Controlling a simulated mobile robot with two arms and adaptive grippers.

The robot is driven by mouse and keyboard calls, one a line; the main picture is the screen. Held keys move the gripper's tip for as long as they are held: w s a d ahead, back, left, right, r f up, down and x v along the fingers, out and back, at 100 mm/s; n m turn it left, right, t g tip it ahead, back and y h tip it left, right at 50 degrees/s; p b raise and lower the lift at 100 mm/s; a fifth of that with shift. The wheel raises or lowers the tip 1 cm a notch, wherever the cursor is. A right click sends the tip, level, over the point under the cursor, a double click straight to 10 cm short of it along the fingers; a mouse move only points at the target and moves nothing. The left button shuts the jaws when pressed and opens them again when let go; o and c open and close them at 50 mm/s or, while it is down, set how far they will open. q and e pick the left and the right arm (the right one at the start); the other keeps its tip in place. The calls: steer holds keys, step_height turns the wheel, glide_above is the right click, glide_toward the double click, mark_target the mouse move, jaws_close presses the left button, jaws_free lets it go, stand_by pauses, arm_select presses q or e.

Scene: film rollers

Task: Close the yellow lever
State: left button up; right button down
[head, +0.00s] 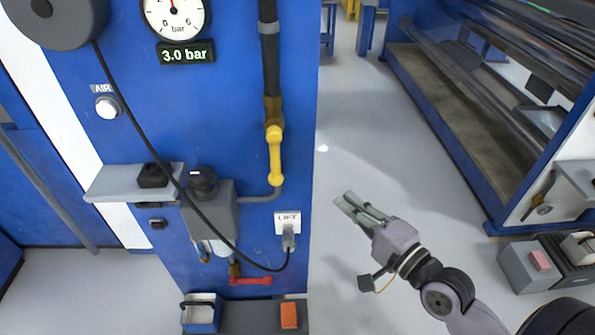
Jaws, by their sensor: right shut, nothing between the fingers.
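The yellow lever (275,156) hangs straight down on the right part of the blue panel, below a dark vertical pipe (268,55) with a brass fitting at its end. My right gripper (348,204) is in front of the floor, to the right of the panel and lower than the lever. It is shut and empty, its fingers pointing up and left, apart from the lever. My left gripper does not show in the head view.
The blue panel (190,110) carries a gauge (173,17), a 3.0 bar display (186,55), a grey shelf (125,184), a red lever (250,281) and a hanging black cable. A blue roller machine (450,130) stands at the right. Floor between them is clear.

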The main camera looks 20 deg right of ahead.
mark_target(275, 159)
steer(key=shift+a+r, duration=0.1)
steer(key=shift+r, duration=0.15)
steer(key=a+p+x, duration=0.2)
steer(key=p+x, duration=0.1)
steer(key=x, duration=1)
steer(key=shift+s+a+p, duration=0.3)
steer(key=shift+s, duration=0.15)
steer(key=shift+a+f, duration=0.1)
steer(key=shift+a+f+m+b, duration=0.15)
steer(key=shift+m+b, duration=0.15)
steer(key=shift+b, duration=0.15)
